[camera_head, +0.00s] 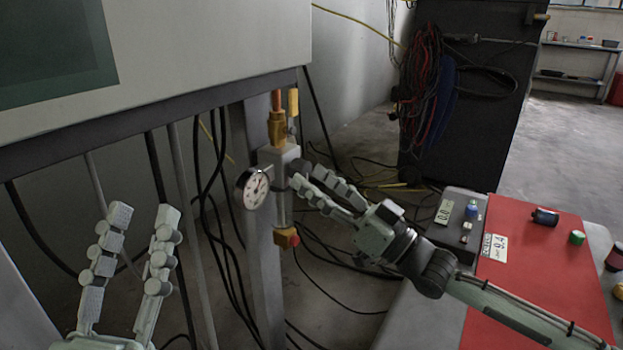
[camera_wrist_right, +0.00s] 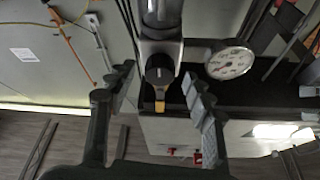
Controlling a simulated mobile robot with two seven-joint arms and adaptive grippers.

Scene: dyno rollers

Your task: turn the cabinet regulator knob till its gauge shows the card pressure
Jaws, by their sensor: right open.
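The regulator (camera_head: 279,160), a grey block with brass fittings, hangs on a post under the cabinet. Its round white gauge (camera_head: 252,188) faces left; the gauge also shows in the right wrist view (camera_wrist_right: 231,60), its reading too small to tell. The dark knob (camera_wrist_right: 159,70) shows in the right wrist view; my fingers hide it in the head view. My right gripper (camera_head: 298,174) is open, its fingers on either side of the knob, with gaps visible in the wrist view (camera_wrist_right: 157,76). My left gripper (camera_head: 143,215) is open and empty at lower left. A white card (camera_head: 494,247) appears to read 9.4.
The card lies on a red-topped bench (camera_head: 545,265) at right, near a small 0.0 display (camera_head: 444,211) and several small items. Hoses hang below the cabinet (camera_head: 200,45) and trail on the floor. A dark cabinet (camera_head: 470,110) with coiled cables stands behind.

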